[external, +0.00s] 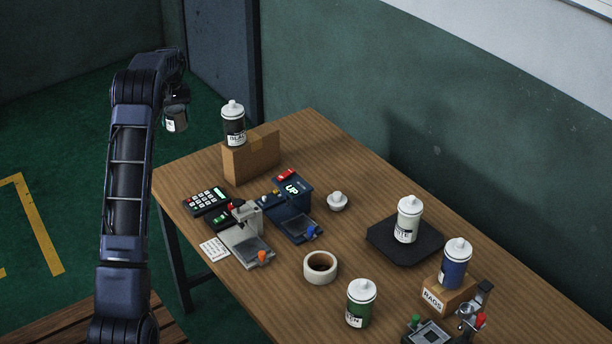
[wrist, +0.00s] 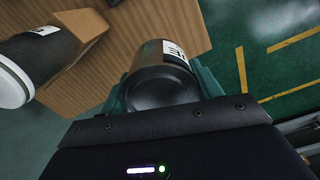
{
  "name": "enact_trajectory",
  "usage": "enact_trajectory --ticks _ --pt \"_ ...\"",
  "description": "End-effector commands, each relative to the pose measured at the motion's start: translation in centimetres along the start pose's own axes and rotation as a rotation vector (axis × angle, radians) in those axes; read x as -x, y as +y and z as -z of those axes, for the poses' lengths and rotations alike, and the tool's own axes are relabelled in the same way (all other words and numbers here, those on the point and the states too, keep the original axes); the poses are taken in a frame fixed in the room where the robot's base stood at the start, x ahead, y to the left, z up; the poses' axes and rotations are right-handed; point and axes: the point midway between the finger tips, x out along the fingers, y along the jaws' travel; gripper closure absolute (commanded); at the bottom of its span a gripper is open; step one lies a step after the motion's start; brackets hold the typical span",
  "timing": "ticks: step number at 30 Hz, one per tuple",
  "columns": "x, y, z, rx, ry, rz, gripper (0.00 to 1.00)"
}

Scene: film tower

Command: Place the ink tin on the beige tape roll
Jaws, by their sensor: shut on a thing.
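My gripper (external: 178,98) is raised off the far left edge of the table, shut on a small dark tin (external: 176,121) with a white label, which appears to be the ink tin. In the wrist view the tin (wrist: 162,80) sits between the two teal fingers of my gripper (wrist: 162,88); its label is only partly seen. The beige tape roll (external: 320,278) lies flat near the middle of the table, with its dark hole facing up and nothing on it. It is well to the right of and below the held tin in the external view.
A black bottle (external: 234,126) stands on a cardboard box (external: 243,166) near my gripper. Around the roll are a grey device (external: 247,250), a blue device (external: 289,207), a white knob-like piece (external: 337,201) and a green bottle (external: 361,304). A white bottle (external: 408,220) stands on a black pad (external: 378,239).

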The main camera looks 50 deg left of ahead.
Motion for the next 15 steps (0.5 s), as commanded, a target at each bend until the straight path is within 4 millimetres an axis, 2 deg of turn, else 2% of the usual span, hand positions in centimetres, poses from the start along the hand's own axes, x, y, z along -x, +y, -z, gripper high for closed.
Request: enact_trajectory --ticks 4,11,15 --pt "3.6 0.1 0.1 -0.001 0.005 -0.002 0.69" --pt "7.9 0.0 0.1 0.000 0.004 -0.001 0.69" --pt "8.2 2.1 -1.4 -0.041 0.001 -0.001 0.69"
